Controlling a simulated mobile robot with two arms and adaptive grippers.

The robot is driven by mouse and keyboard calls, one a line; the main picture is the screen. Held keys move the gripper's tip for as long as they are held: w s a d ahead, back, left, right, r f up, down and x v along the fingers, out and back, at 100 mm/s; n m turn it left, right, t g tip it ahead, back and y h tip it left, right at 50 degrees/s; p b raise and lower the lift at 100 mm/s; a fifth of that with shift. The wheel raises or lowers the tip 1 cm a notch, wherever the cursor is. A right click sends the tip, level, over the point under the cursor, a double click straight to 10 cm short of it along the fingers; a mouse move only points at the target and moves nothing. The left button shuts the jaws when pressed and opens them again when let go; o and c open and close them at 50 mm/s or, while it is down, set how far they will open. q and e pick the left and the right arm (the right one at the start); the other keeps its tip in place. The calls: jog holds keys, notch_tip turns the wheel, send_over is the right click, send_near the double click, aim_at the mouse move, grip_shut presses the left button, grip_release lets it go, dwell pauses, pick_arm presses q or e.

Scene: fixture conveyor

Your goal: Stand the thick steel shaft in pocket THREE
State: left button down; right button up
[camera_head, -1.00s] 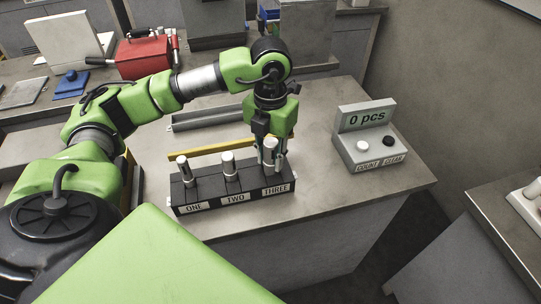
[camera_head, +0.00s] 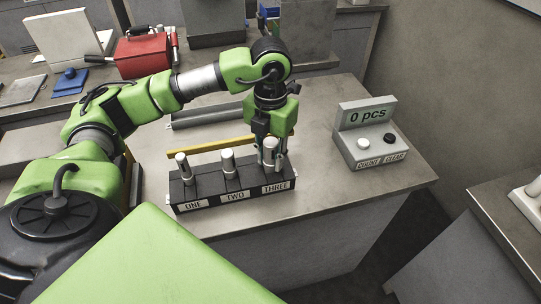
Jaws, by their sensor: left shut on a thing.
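A black fixture block (camera_head: 213,199) with pockets labelled ONE, TWO and THREE stands on the grey bench. A steel shaft (camera_head: 269,152) stands upright at pocket THREE; it looks like the thickest of the three. My left gripper (camera_head: 270,158) points down over pocket THREE, shut on this shaft. The shaft's lower end is partly hidden, so its depth in the pocket cannot be told. A thin shaft (camera_head: 183,167) leans slightly at pocket ONE. Another shaft (camera_head: 228,163) stands upright at pocket TWO. My right gripper is not in view.
A grey counter box (camera_head: 370,147) reading "0 pcs", with a white and a black button, stands right of the fixture. A yellow bar (camera_head: 205,147) and a grey rail (camera_head: 205,117) lie behind the fixture. The bench front right is clear.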

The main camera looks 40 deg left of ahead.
pick_arm(q)
jog(key=c, duration=1.6)
grip_release()
jog(key=shift+c, duration=0.2)
jog(key=shift+r, duration=0.1)
notch_tip(320, 180, up, 12)
jog(key=shift+f, duration=0.1)
